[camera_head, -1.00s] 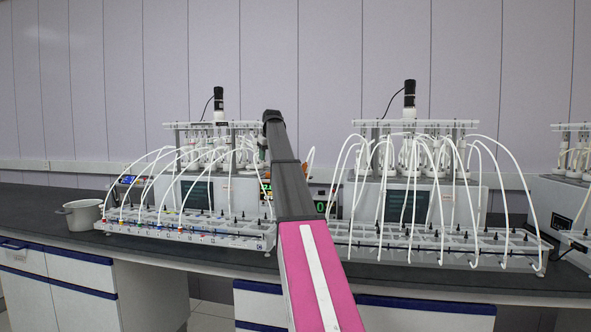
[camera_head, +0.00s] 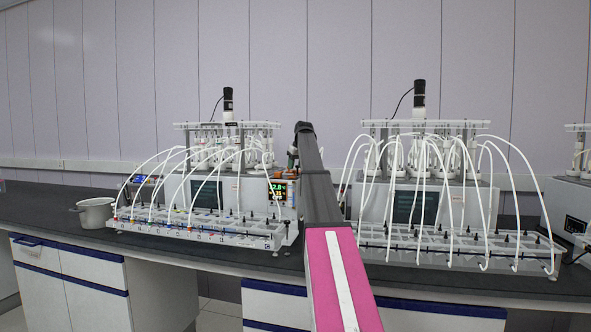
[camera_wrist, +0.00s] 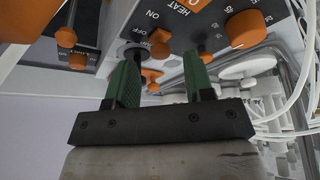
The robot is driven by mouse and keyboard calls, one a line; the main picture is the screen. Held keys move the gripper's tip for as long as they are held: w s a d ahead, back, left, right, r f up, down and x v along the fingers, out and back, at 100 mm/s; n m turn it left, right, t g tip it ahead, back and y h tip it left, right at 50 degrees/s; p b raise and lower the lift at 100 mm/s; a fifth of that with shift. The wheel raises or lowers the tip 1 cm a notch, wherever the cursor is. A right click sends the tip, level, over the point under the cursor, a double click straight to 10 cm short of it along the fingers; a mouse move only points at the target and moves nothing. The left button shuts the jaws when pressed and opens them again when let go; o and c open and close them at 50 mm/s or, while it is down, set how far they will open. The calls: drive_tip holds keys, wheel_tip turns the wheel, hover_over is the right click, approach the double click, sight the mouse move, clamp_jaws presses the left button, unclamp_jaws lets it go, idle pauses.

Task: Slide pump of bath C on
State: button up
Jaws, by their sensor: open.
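In the wrist view my gripper (camera_wrist: 163,75) is open, its two green fingers apart with nothing held between them. Past the fingertips is a dark control panel (camera_wrist: 185,22) with the words HEAT, ON and OFF. A small orange knob or switch (camera_wrist: 159,49) lies beyond the gap between the fingers, and another orange piece (camera_wrist: 152,76) shows lower in the gap. I cannot tell which one is the pump slide, or whether the fingers touch anything. In the head view my arm hides the gripper. It reaches beside the left bath unit (camera_head: 225,225); no letter C is readable.
A large orange dial (camera_wrist: 246,28) is right of the fingers and more orange knobs (camera_wrist: 66,37) are at left. White tubes (camera_wrist: 300,85) crowd the right side. In the head view, another bath unit (camera_head: 455,250) stands at right and a pot (camera_head: 95,212) at left.

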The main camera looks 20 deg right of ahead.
drive_tip(key=shift+x, duration=0.9)
clamp_jaws()
drive_tip(key=shift+s+a, duration=0.7)
drive_tip(key=shift+s, duration=0.25)
unclamp_jaws()
drive_tip(key=shift+r, duration=0.1)
